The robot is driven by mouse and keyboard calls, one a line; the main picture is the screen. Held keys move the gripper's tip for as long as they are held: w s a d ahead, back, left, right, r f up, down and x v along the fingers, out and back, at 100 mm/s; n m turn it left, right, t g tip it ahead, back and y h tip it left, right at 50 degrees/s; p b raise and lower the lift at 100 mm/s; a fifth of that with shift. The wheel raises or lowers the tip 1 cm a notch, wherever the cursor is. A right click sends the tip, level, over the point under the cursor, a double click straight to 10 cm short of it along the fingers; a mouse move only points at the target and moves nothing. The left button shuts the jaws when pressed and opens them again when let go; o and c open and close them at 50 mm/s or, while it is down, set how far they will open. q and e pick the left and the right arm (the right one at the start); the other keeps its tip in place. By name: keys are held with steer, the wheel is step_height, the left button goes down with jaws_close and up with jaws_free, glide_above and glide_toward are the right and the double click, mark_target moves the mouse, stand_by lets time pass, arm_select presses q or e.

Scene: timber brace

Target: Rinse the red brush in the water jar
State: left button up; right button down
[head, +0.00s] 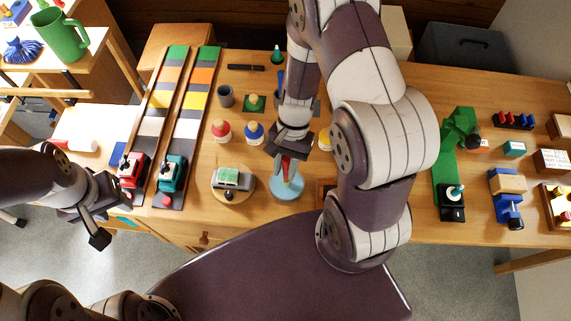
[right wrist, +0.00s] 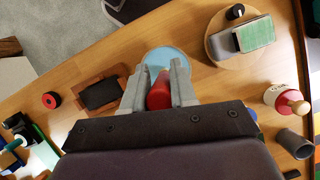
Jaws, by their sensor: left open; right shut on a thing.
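My right gripper (head: 287,155) is shut on the red brush (right wrist: 160,92), which shows between the two fingers in the right wrist view. The light blue water jar (head: 288,190) stands near the table's front edge, below this gripper. It also shows just beyond the fingertips in the right wrist view (right wrist: 168,55). The brush's lower end is over or in the jar; I cannot tell which. My left gripper (head: 96,222) is open and empty at the left, off the table's front edge.
A grey cup (head: 226,96) is farther back. Two colour-striped ramps (head: 187,110) with toy cars lie at left.

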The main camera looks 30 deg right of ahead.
steer(key=shift+f+b, duration=0.3)
steer(key=shift+f, duration=0.2)
stand_by(0.3)
stand_by(0.9)
steer(key=shift+s, duration=0.1)
step_height(320, 180, up, 7)
steer(key=p, duration=0.7)
steer(key=shift+r, duration=0.1)
stand_by(0.3)
